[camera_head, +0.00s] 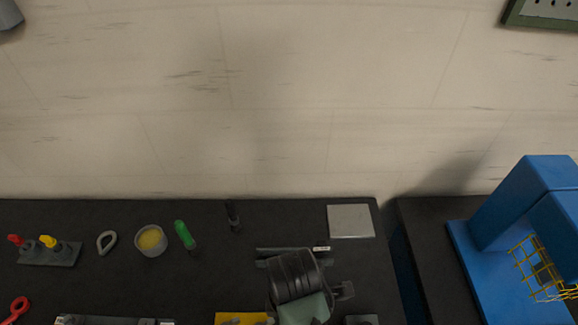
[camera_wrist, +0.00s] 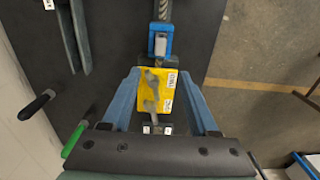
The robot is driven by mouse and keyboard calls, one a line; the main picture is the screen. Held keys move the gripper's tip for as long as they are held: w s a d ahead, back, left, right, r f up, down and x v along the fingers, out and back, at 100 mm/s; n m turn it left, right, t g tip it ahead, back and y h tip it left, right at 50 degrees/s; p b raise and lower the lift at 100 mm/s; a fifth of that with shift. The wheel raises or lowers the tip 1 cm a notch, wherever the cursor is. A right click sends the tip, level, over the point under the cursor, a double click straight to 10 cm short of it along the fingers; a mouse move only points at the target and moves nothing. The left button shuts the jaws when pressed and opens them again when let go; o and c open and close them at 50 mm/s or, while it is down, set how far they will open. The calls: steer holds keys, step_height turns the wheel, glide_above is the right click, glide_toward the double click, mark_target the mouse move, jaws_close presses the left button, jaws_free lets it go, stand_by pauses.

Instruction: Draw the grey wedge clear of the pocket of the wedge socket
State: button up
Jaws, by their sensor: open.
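In the wrist view a small blue socket (camera_wrist: 160,28) sits at the top middle, with a pale grey block (camera_wrist: 160,46), seemingly the wedge, in its opening. A dark strap or rope runs up from the socket. My gripper (camera_wrist: 160,74) is open, its two blue-grey fingers spread on either side of a yellow plate (camera_wrist: 183,98) with grey metal fittings on it. The block lies beyond the fingertips, apart from them, and nothing is visibly held. How deep the block sits is too small to tell. In the head view my arm hides the socket; part of the yellow plate (camera_head: 232,318) shows.
On the dark bench (camera_head: 80,220) stand a pot with yellow contents (camera_head: 150,240), a green-handled tool (camera_head: 184,234), a metal ring (camera_head: 106,241) and a pale square plate (camera_head: 350,221). A blue machine (camera_head: 520,215) is at right. Long grey bars (camera_wrist: 72,35) lie left of the socket.

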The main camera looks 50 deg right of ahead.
step_height(320, 180, down, 11)
steer(key=shift+f+p, duration=0.1)
steer(key=shift+p, duration=0.7)
jaws_close()
stand_by(1.0)
